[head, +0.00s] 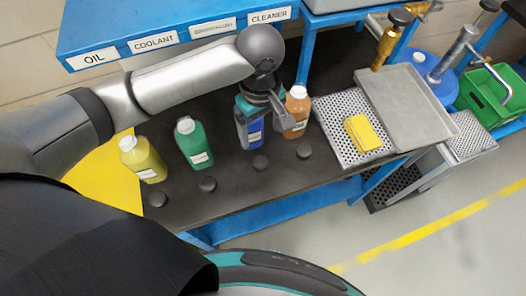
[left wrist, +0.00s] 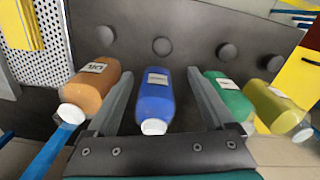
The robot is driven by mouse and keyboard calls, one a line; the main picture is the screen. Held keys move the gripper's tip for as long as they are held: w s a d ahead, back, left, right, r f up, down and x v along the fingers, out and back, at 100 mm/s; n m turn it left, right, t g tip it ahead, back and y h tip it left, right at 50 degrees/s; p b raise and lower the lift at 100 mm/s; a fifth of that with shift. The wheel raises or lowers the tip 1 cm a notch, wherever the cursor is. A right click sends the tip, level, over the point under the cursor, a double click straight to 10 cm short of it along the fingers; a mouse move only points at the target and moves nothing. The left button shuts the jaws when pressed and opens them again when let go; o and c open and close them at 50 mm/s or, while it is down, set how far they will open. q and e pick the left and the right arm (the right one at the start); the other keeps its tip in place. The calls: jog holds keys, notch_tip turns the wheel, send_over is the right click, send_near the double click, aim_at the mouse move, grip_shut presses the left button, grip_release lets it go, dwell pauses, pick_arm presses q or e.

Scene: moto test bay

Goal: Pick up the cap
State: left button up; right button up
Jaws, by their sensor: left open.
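Several small black round caps lie in a row on the dark bench in front of the bottles: one before the yellow bottle (head: 158,199), one before the green (head: 207,184), one before the blue (head: 260,162) and one before the orange (head: 304,151). They also show in the left wrist view, such as the cap ahead of the blue bottle (left wrist: 162,46). My left gripper (head: 268,118) is open, with its fingers on either side of the blue bottle (left wrist: 154,100). Whether they touch it I cannot tell. My right gripper is not in view.
Yellow (head: 149,169), green (head: 194,146) and orange (head: 297,112) bottles stand on the bench (head: 225,195), all with white tops. A blue labelled shelf (head: 180,20) is behind. A perforated plate with a yellow block (head: 362,133) and a grey tray (head: 405,100) lie right.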

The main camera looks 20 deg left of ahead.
pick_arm(q)
jog(key=b, duration=0.2)
send_over(260, 162)
notch_tip(260, 162, down, 8)
jog(key=shift+w+d+f, duration=0.1)
jog(key=shift+w+f, duration=0.05)
jog(key=shift+f, duration=0.1)
jog(key=shift+f+b, duration=0.4)
jog(key=shift+f, duration=2.25)
jog(key=shift+c, duration=0.4)
grip_shut()
